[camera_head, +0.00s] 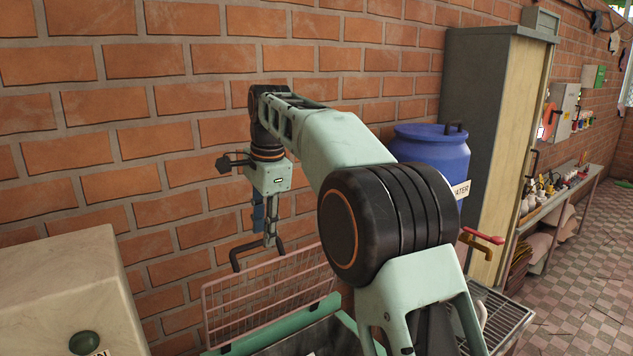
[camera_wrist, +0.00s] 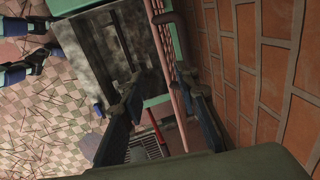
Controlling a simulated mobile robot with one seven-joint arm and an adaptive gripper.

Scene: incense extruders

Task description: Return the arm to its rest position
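My arm reaches out from the bottom right of the head view, bends at a large dark joint, and hangs down at its far end. My gripper (camera_head: 258,256) points downward in front of the brick wall, above the wire rack. Its two dark fingers are apart, with nothing visible between them. In the wrist view, my gripper (camera_wrist: 158,82) also shows its two fingers spread, with no object held. The part of the scene behind my arm is hidden in the head view.
A pink wire rack (camera_head: 265,297) stands below my gripper. A brick wall (camera_head: 165,160) is close behind. A pale box (camera_head: 55,290) is at the left, a blue water barrel (camera_head: 432,150) and a tall cabinet (camera_head: 488,130) at the right.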

